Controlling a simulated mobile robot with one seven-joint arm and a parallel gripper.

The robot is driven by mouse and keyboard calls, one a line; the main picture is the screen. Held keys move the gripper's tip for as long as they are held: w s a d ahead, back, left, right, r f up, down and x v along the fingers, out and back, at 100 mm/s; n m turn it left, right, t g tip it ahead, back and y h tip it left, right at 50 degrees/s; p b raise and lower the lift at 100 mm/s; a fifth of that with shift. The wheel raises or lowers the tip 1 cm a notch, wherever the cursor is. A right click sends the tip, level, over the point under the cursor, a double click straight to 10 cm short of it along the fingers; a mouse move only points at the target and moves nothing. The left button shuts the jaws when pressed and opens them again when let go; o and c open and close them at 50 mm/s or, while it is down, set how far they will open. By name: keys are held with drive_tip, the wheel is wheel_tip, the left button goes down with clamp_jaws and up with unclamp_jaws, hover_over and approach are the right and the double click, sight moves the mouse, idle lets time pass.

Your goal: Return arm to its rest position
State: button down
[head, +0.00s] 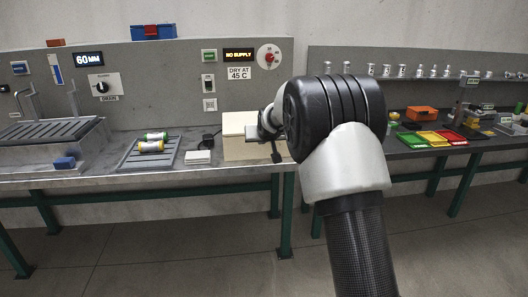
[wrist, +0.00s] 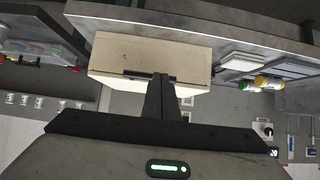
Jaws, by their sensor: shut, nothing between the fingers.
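My arm rises from the bottom of the head view and bends over toward the bench. My gripper (head: 276,156) is at its end, in front of a pale beige box (head: 236,147) on the bench; the arm hides part of it. In the wrist view, which is turned upside down, my gripper (wrist: 151,76) has its fingers together in front of the beige box (wrist: 150,50), with nothing between them. I cannot tell whether the fingertips touch the box.
The left bench (head: 160,182) bears a ribbed tray (head: 130,162) with two small cylinders, a pale stack (head: 198,157) and a grooved metal basin (head: 45,153). The right bench holds coloured trays (head: 433,139) and an orange box (head: 422,113). The floor in front is clear.

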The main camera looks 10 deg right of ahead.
drive_tip(key=s+d+r+g, duration=0.1)
drive_tip(key=s+r, duration=0.3)
drive_tip(key=s, duration=0.9)
drive_tip(key=s+r+g, duration=0.1)
drive_tip(key=s+r, duration=0.3)
drive_tip(key=s, duration=0.9)
drive_tip(key=s+f+g, duration=0.3)
drive_tip(key=s, duration=2.2)
wheel_tip(320, 180, up, 22)
drive_tip(key=s+p, duration=0.1)
drive_tip(key=p, duration=2.1)
drive_tip(key=shift+s+d+p, duration=0.2)
drive_tip(key=shift+d+p, duration=0.15)
